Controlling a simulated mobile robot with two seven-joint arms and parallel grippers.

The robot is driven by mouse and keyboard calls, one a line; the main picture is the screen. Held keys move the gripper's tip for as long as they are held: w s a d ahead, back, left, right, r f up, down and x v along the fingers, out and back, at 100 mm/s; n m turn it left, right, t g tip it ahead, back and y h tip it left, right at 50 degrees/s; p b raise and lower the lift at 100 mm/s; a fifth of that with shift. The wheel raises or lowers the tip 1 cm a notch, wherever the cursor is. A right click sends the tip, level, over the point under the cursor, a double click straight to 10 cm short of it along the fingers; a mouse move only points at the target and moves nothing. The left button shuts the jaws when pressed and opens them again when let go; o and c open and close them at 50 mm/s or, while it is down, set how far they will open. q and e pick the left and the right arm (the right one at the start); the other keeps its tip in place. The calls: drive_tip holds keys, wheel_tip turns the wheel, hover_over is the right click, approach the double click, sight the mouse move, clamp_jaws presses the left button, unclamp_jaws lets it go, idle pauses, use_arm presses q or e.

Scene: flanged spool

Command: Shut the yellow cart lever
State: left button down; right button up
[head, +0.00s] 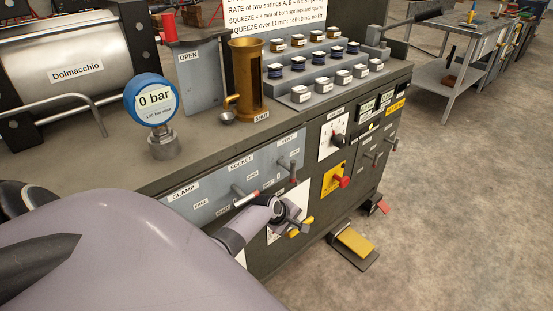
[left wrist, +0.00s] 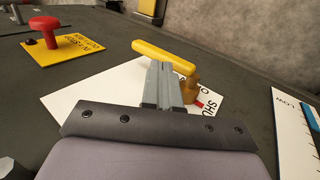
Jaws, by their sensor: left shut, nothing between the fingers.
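The yellow lever (left wrist: 160,55) shows in the left wrist view as a bar on a brass pivot (left wrist: 192,88), over a white plate (left wrist: 95,95) with partly hidden lettering that includes "SHU". In the head view parts of the lever (head: 307,221) show beside my gripper on the cart's front. My left gripper (head: 290,212) is shut and empty. In the left wrist view its fingertips (left wrist: 160,70) are right at the bar, near its middle; I cannot tell whether they touch it. My right gripper is not in view.
A red knob (left wrist: 50,32) on a yellow plate is near the lever; it also shows in the head view (head: 342,181). Handles on the grey panel (head: 215,185) stick out above my gripper. A yellow pedal (head: 355,242) is on the floor.

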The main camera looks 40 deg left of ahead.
use_arm(q)
drive_tip(key=s+p, duration=0.2)
drive_tip(key=s, duration=0.5)
drive_tip(key=shift+s+a, duration=0.2)
drive_tip(key=shift+a, duration=0.05)
drive_tip(key=s+d+r+m+t+h+p, duration=0.1)
drive_tip(key=s+d+r+m+t+p, duration=0.2)
drive_tip(key=s+d+r+m+p, duration=0.7)
drive_tip(key=s+d+r+m, duration=0.6)
drive_tip(key=d+r+m, duration=0.2)
drive_tip(key=d+m, duration=0.1)
drive_tip(key=shift+s+d+h, duration=0.2)
drive_tip(key=shift+d+h, duration=0.1)
drive_tip(key=shift+d, duration=0.1)
drive_tip(key=shift+s+r, duration=0.1)
drive_tip(key=shift+s, duration=0.1)
